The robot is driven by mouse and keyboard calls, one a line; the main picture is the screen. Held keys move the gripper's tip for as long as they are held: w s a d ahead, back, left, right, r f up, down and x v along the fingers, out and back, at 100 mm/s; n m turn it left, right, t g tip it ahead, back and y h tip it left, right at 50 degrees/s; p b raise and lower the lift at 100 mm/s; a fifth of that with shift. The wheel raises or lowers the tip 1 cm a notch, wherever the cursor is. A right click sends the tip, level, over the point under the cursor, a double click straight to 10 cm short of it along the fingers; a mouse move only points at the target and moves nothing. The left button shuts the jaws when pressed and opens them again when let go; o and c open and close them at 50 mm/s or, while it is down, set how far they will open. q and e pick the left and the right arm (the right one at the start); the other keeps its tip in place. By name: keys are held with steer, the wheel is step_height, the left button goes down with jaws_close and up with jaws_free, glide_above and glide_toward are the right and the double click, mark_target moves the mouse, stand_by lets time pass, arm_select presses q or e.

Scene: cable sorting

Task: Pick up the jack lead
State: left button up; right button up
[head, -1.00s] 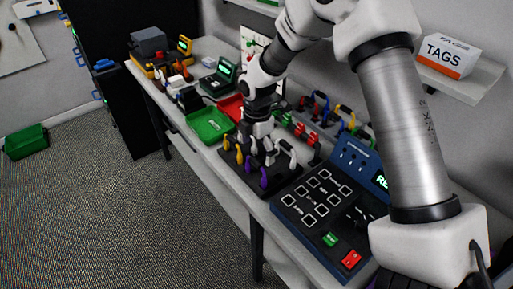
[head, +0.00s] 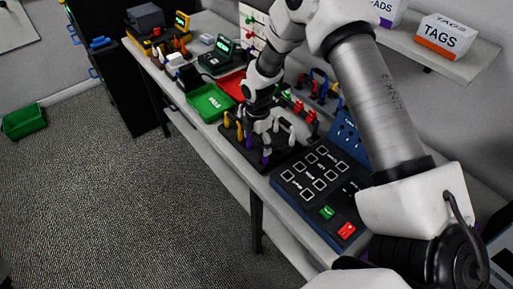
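A black rack (head: 284,158) on the bench holds several upright leads. Yellow leads (head: 239,131) and purple leads (head: 265,157) show at its front, and a whitish lead (head: 287,127) at its right. I cannot tell which is the jack lead. My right gripper (head: 261,142) points down among the leads on the rack. Its fingertips are small and partly mixed with the leads, so I cannot tell whether it is open or shut on one. My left gripper is not in view.
A green tray (head: 209,101) and a red tray (head: 233,86) stand left of the rack. A blue tester panel (head: 318,178) with buttons sits right of it. More leads (head: 299,107) stand behind. A TAGS box (head: 443,37) is on the wall shelf.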

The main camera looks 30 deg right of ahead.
steer(key=shift+w+f, duration=0.1)
steer(key=shift+w+d+r+b, duration=0.1)
steer(key=shift+w+r+b, duration=0.15)
steer(key=shift+r+b, duration=0.25)
step_height(320, 180, up, 2)
steer(key=shift+r+b, duration=0.15)
steer(key=shift+b, duration=0.3)
steer(key=s+a+r+b, duration=0.1)
steer(key=s+a+r, duration=0.3)
steer(key=s+a, duration=0.6)
steer(key=shift+s+a+r+b, duration=0.25)
steer(key=shift+a+r+b, duration=0.1)
steer(key=shift+a, duration=0.85)
